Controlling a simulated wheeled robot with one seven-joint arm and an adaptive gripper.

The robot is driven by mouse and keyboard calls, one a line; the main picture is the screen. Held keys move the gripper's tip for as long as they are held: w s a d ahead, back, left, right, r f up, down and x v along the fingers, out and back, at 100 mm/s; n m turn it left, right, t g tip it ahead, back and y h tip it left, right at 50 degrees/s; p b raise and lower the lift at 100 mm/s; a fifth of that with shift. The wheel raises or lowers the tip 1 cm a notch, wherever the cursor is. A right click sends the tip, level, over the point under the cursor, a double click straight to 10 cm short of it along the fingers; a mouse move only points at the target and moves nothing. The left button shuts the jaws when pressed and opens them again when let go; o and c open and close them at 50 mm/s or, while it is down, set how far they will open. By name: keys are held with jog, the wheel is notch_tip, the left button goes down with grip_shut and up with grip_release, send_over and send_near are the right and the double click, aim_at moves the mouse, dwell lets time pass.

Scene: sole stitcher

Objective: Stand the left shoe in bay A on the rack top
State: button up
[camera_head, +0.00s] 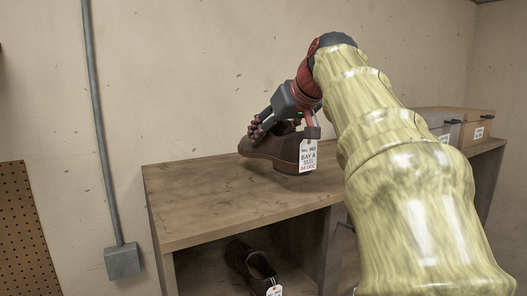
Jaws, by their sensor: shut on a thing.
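A brown shoe (259,148) is in my gripper (284,128), at the left part of the rack top (202,201). The gripper comes from above and is shut on the shoe's upper. The shoe is upright, toe to the left. A white tag (308,155) reading "BAY A" hangs at its heel end. I cannot tell whether the sole touches the wood. A second, dark shoe (243,259) with a white tag (274,291) sits in the compartment below. No bay marking shows on the bare rack top.
A grey box (437,120) and a tan box (473,126) with labels stand at the right of the rack top, partly behind my arm. A grey conduit box (122,261) is on the wall at left. The rack top's front left is clear.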

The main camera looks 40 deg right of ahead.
aim_at(288, 131)
jog(key=shift+w+d+f, duration=0.2)
jog(key=shift+w+f, duration=0.15)
jog(key=shift+f, duration=0.1)
jog(key=shift+w+d+f, duration=0.15)
jog(key=shift+w+f, duration=0.2)
jog(key=shift+f, duration=0.1)
jog(key=shift+w+d+f+p, duration=0.15)
jog(key=shift+f+p, duration=0.25)
jog(key=shift+f, duration=1.3)
jog(key=o, duration=1.5)
jog(key=shift+f, duration=0.1)
jog(key=shift+c, duration=0.2)
jog(key=shift+o, duration=0.7)
jog(key=b+v, duration=0.2)
jog(key=v, duration=1)
